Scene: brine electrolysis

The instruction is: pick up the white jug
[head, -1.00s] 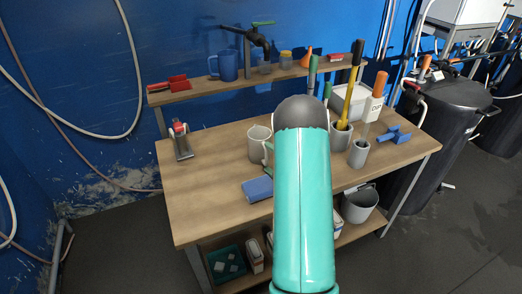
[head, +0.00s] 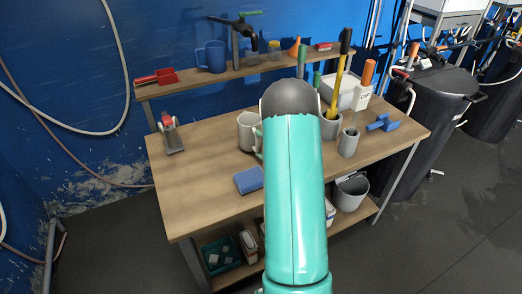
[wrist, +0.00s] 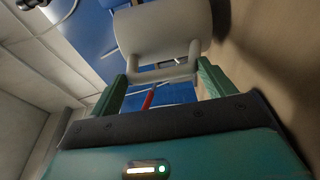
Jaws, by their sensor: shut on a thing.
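The white jug (head: 246,130) is upright over the middle of the bench, just left of my arm in the head view. In the wrist view its pale body (wrist: 165,28) fills the top, with its handle (wrist: 165,73) towards me. My gripper (wrist: 163,76) is shut on the handle, with a green finger at each side. In the head view my arm hides most of the gripper; only a bit of green shows beside the jug. I cannot tell whether the jug's base touches the bench.
A blue sponge (head: 248,180) lies in front of the jug. A shelf (head: 183,88) runs behind. The bench's left front is clear.

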